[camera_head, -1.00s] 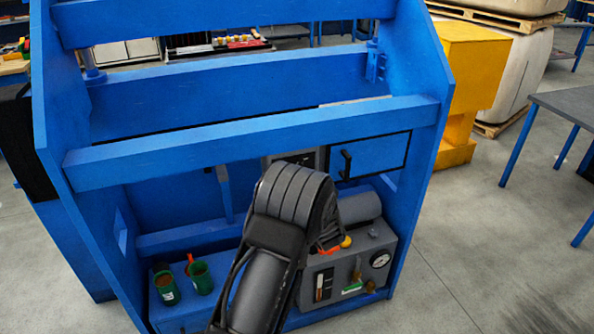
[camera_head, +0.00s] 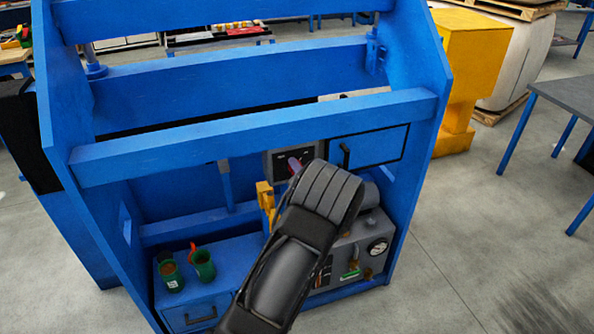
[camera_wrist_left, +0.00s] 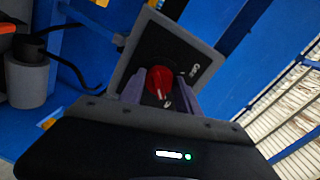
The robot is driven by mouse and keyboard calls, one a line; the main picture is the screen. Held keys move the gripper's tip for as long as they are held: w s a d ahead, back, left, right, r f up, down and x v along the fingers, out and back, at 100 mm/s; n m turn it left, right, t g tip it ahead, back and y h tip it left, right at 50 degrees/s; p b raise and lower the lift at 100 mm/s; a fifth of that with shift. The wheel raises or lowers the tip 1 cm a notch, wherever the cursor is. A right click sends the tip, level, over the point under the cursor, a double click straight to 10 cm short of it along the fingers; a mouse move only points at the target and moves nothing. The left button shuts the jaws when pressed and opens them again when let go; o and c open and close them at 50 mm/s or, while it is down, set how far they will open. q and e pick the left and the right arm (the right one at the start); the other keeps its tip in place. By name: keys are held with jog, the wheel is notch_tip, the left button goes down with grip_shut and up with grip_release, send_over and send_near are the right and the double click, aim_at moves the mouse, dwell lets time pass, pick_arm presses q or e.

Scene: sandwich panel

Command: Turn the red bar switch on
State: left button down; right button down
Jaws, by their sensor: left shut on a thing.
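The red bar switch (camera_wrist_left: 159,80) is a round red knob with a pale mark, on a dark plate in a grey switch box (camera_wrist_left: 150,50) with small white lettering. In the wrist view my left gripper (camera_wrist_left: 160,92) has one finger on each side of the knob and is shut on it. In the head view the switch box (camera_head: 279,163) sits under the blue crossbar, and my arm covers part of it. A small reddish-purple bit (camera_head: 294,164) shows there; I cannot tell knob from fingertip. My right gripper is not in view.
A blue drawer front (camera_head: 366,150) with a black handle is right of the switch box. Below stand green cups (camera_head: 203,266) and a grey unit with a gauge (camera_head: 378,246). The blue crossbar (camera_head: 250,135) runs just above. Yellow parts (camera_head: 265,197) show beside my arm.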

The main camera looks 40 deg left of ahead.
pick_arm(q)
jog(key=c, duration=0.9)
grip_release()
jog(key=shift+o, duration=0.2)
jog(key=b+v, duration=0.1)
jog(key=v, duration=0.6)
jog(key=shift+s+d, duration=0.2)
jog(key=shift+d, duration=0.15)
